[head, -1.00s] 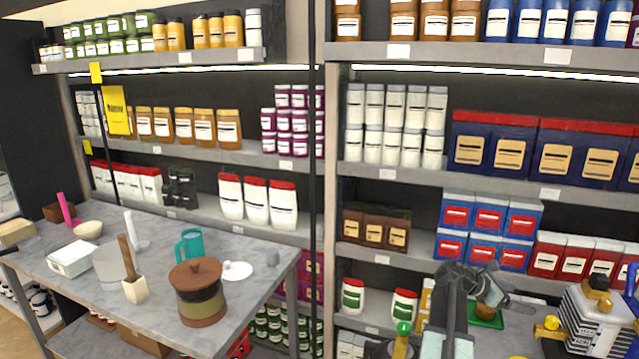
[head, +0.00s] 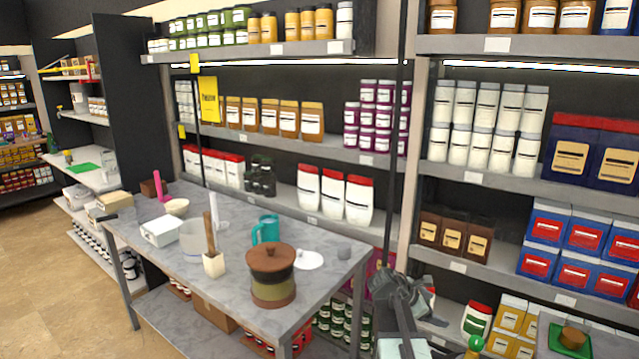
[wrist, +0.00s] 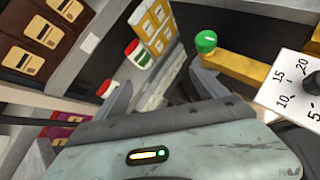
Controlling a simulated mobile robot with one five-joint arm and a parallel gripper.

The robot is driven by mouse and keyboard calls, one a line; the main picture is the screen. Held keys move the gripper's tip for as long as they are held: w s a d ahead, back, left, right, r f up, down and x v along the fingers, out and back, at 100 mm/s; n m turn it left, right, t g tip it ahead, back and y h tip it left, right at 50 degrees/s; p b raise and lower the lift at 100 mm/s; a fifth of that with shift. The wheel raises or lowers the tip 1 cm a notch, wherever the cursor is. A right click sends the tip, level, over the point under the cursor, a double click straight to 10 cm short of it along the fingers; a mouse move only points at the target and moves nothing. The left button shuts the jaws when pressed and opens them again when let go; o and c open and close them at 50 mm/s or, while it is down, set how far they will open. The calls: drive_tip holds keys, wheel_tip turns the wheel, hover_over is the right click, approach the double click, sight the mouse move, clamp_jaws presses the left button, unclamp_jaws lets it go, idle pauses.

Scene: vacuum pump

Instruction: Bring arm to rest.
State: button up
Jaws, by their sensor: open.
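My gripper (head: 388,288) shows in the lower right of the head view, on my raised grey arm in front of the shelves. It is open, and I see nothing between its fingers. In the wrist view, the two grey fingers of my gripper (wrist: 160,98) stand apart beyond the wrist housing. A yellow lever with a green knob (wrist: 206,41) is just right of the fingers, with no clear contact. The green knob (head: 475,343) also shows at the bottom of the head view. A white dial plate with numbers (wrist: 290,92) is at the right of the wrist view.
A grey table (head: 135,224) at the left holds a lidded pot (head: 272,275), a teal mug (head: 266,229) and a white box (head: 160,232). Stocked shelves (head: 480,183) stand behind. A green tray (head: 560,346) is at lower right. Open floor (head: 75,255) lies at far left.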

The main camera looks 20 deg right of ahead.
drive_tip(key=w+a+f+m+t+y, duration=0.1)
drive_tip(key=a+f, duration=0.1)
drive_tip(key=a, duration=0.6)
drive_tip(key=w+a+f+m+y, duration=0.1)
drive_tip(key=a+f+y, duration=0.15)
drive_tip(key=a, duration=0.45)
drive_tip(key=s+a+f+m+y, duration=0.2)
drive_tip(key=s+a+m, duration=0.1)
drive_tip(key=a, duration=0.4)
drive_tip(key=s+a+f+m+g+y, duration=0.1)
drive_tip(key=s+a+m+y, duration=0.1)
drive_tip(key=a+m, duration=0.4)
drive_tip(key=s+a+f+m+y, duration=0.2)
drive_tip(key=a+m, duration=0.3)
drive_tip(key=a, duration=0.4)
drive_tip(key=shift+s+a+f+g+y+b, duration=0.2)
drive_tip(key=shift+s+f+g+y+b, duration=0.2)
drive_tip(key=shift+s, duration=0.5)
drive_tip(key=shift+r, duration=0.1)
